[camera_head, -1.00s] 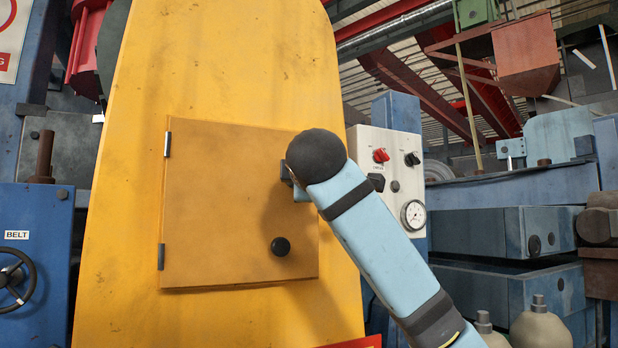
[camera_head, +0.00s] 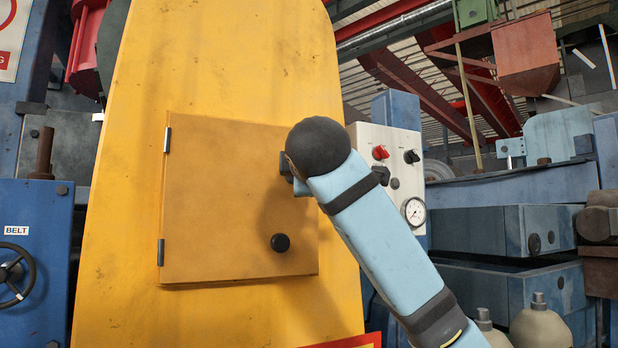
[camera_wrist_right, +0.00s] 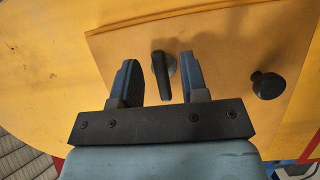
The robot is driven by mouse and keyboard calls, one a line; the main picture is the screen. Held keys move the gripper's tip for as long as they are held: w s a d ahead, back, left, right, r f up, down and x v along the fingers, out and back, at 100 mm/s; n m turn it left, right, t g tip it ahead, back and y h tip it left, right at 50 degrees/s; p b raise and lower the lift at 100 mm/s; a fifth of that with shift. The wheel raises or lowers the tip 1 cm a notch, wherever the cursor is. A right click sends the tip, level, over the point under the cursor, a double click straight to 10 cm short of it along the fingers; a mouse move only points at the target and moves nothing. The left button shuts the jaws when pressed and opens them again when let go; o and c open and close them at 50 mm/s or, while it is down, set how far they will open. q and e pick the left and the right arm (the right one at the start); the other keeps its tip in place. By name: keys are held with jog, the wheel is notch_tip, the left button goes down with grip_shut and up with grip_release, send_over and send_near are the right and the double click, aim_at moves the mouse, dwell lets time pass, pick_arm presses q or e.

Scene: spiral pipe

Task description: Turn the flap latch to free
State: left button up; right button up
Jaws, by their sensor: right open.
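The flap (camera_head: 215,210) is a square orange-yellow door on the tall yellow housing, with hinges on its left edge and a black round knob (camera_head: 280,243) at its lower right. It lies flat against the housing. In the head view my right arm hides the latch and most of my right gripper (camera_head: 291,172). In the right wrist view the flap latch (camera_wrist_right: 162,72) is a dark lever on a round base. My right gripper (camera_wrist_right: 157,80) is open, with one finger on each side of the lever. The knob also shows there (camera_wrist_right: 268,85).
A white control panel (camera_head: 402,150) with a red switch and a gauge stands right of the housing, behind my arm. Blue machinery (camera_head: 500,232) fills the right side. A blue cabinet with a handwheel (camera_head: 14,275) stands at the left.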

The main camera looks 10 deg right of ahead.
jog(key=s+a+b, duration=0.2)
jog(key=s, duration=0.9)
jog(key=shift+s+a, duration=0.1)
